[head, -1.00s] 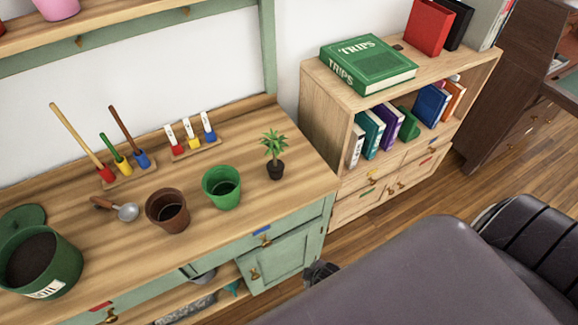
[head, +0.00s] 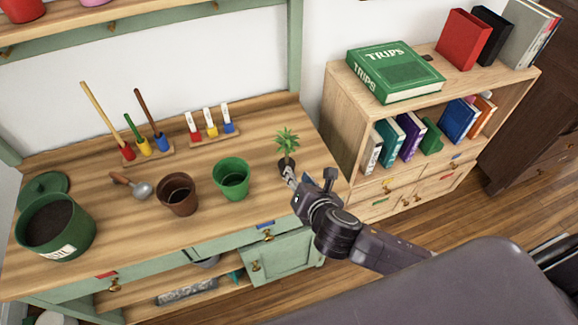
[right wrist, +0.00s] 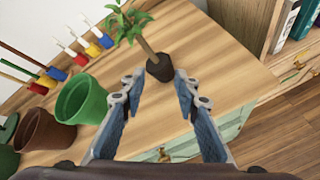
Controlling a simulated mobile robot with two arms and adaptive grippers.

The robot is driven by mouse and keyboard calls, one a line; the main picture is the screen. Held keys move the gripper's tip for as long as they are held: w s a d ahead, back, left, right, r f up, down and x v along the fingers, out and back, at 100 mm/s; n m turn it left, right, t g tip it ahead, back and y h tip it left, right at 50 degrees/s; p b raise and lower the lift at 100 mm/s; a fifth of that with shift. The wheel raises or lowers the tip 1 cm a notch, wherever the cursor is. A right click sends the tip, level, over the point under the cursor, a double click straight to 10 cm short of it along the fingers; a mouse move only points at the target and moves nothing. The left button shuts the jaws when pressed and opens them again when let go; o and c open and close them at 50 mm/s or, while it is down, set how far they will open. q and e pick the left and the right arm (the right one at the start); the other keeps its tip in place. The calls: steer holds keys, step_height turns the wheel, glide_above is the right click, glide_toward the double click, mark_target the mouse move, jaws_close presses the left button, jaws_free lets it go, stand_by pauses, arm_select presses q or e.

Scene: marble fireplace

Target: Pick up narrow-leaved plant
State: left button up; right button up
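The narrow-leaved plant (head: 286,141) has green leaves on a thin stem in a small dark pot, and stands upright on the right part of the wooden worktop. My right gripper (head: 290,176) is just in front of its pot, partly covering it in the head view. My left gripper is not in view.
A green pot (head: 231,179) and a brown pot (head: 178,195) stand left of the plant. A soil bin (head: 72,247), a scoop (head: 140,189) and upright hand tools are further left and behind. The bookcase (head: 345,110) stands to the right.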

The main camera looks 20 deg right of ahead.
mark_target(287, 151)
steer(key=shift+w+a+r+n+t+y+p, duration=0.1)
steer(key=shift+w+n+t+y+p, duration=0.25)
steer(key=shift+w+n, duration=1.7)
steer(key=shift+w+a+r+n+t+y+p, duration=0.15)
steer(key=shift+w+n+t, duration=0.3)
steer(key=shift+w+n, duration=1.6)
steer(key=shift+w+d+m, duration=0.15)
steer(key=shift+w+m, duration=0.3)
steer(key=shift+m, duration=0.05)
jaws_close()
